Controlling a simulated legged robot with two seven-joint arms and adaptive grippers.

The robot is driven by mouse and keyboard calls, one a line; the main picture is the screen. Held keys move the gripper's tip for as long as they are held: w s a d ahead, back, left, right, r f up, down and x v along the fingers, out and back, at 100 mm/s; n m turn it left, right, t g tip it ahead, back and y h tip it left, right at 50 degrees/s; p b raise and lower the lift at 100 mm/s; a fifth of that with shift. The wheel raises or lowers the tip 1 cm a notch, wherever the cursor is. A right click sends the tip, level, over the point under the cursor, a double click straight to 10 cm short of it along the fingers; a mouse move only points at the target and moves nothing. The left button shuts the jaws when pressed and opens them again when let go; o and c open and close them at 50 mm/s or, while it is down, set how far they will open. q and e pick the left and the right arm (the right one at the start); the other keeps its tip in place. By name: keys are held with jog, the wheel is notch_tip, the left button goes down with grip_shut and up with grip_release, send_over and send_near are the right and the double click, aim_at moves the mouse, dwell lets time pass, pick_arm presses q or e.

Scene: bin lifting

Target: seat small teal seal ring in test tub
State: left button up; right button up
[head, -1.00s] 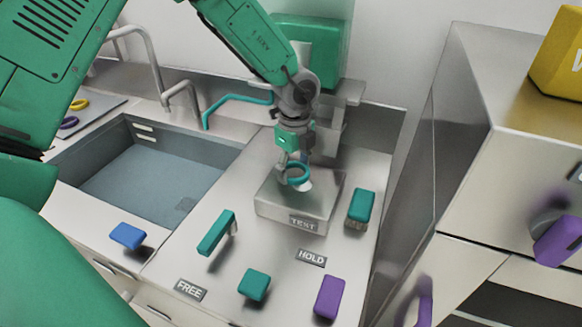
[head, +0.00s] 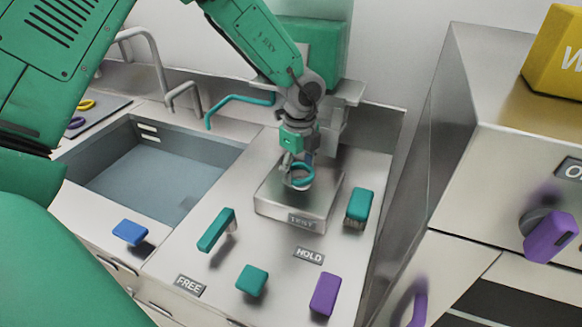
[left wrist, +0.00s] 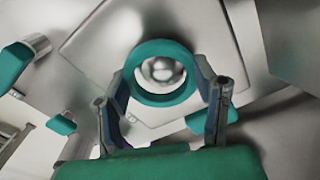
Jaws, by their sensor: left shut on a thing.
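The small teal seal ring (head: 298,182) is held by my left gripper (head: 300,168), just above the test tub (head: 272,199), a square metal block with a TEST label on its front. In the left wrist view the ring (left wrist: 137,88) sits at the fingertips of my left gripper (left wrist: 165,85). Through the ring a shiny round metal feature (left wrist: 161,70) of the test tub shows, roughly centred in the opening. I cannot tell whether the ring touches it. My right gripper is not in view.
A teal lever (head: 216,230), teal knobs (head: 359,205) (head: 252,281) and a purple knob (head: 325,294) stand around the tub. A blue knob (head: 130,232) is by the sink (head: 150,175). Yellow (head: 86,104) and purple (head: 75,123) rings lie at the far left. A tall metal cabinet (head: 480,130) stands right.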

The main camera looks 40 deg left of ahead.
pick_arm(q)
jog(key=shift+d, duration=0.75)
jog(key=shift+a+f, duration=0.2)
jog(key=shift+a, duration=0.35)
jog(key=shift+a+f, duration=0.2)
jog(key=shift+a, duration=0.15)
jog(key=shift+d+r, duration=0.15)
jog(key=shift+d, duration=0.5)
jog(key=shift+d+r, duration=0.1)
jog(key=shift+d, duration=0.55)
jog(key=shift+a+f, duration=0.2)
jog(key=shift+a, duration=0.3)
jog(key=shift+a+f, duration=0.2)
jog(key=shift+a, duration=0.3)
jog(key=shift+a+f, duration=0.2)
jog(key=shift+a, duration=0.25)
jog(key=shift+d, duration=0.55)
jog(key=o, duration=1)
jog(key=shift+d+r, duration=0.1)
jog(key=shift+d, duration=0.1)
jog(key=shift+a, duration=0.1)
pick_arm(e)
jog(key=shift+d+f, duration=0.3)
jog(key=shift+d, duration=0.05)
